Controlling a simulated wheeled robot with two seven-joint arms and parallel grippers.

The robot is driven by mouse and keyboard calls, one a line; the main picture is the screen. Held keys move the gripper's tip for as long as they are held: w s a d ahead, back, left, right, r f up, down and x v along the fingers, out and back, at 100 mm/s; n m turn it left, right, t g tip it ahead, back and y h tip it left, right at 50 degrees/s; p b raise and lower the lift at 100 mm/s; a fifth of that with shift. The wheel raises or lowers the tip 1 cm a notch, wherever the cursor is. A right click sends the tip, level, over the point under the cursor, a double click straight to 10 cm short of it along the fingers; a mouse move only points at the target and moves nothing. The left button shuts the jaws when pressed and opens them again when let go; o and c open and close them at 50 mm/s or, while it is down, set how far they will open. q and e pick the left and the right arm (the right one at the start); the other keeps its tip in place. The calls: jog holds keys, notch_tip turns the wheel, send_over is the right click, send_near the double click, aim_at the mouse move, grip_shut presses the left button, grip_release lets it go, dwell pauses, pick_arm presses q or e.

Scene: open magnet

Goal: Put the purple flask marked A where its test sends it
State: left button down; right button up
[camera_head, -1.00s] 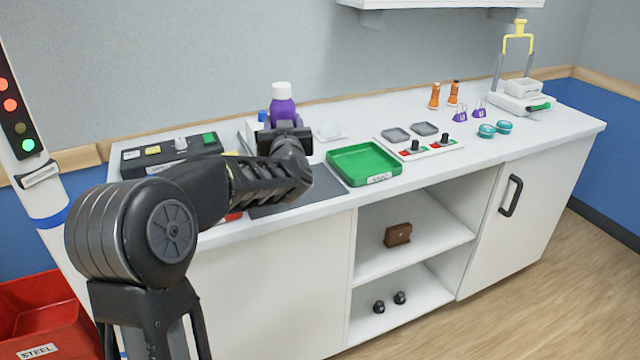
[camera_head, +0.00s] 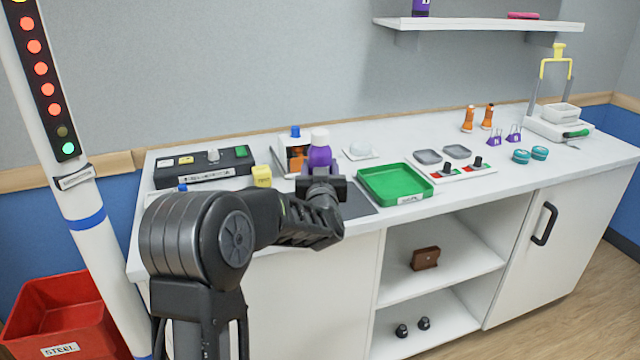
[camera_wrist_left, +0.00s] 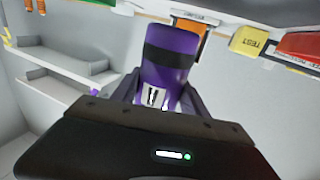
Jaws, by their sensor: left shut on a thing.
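My left gripper (camera_head: 322,185) is shut on a purple flask (camera_head: 320,157) with a white cap. The flask is upright, above the front part of the counter, left of the green tray (camera_head: 395,185). In the left wrist view the flask (camera_wrist_left: 168,60) sits between the fingers, with a dark band and a white label partly hidden by the gripper (camera_wrist_left: 155,105); its letter is not clear. A yellow block (camera_head: 262,176) stands just left of the flask; in the wrist view it reads TEST (camera_wrist_left: 250,42). My right gripper is not in view.
A black control box (camera_head: 205,168) and a white-and-orange device (camera_head: 292,150) stand at the back left. A light pole (camera_head: 75,190) and a red STEEL bin (camera_head: 60,310) are at the left. Another purple container (camera_head: 421,8) stands on the wall shelf (camera_head: 480,25). Small flasks (camera_head: 494,140) stand further right.

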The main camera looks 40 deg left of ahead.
pick_arm(q)
jog(key=shift+f, duration=1.85)
jog(key=shift+f+b, duration=0.2)
jog(key=shift+b, duration=0.1)
jog(key=c, duration=0.6)
grip_release()
jog(key=shift+r+p, duration=0.25)
jog(key=shift+p, duration=0.05)
jog(key=b+v, duration=0.1)
jog(key=v, duration=1.1)
jog(key=shift+o, duration=0.5)
jog(key=shift+f, duration=0.1)
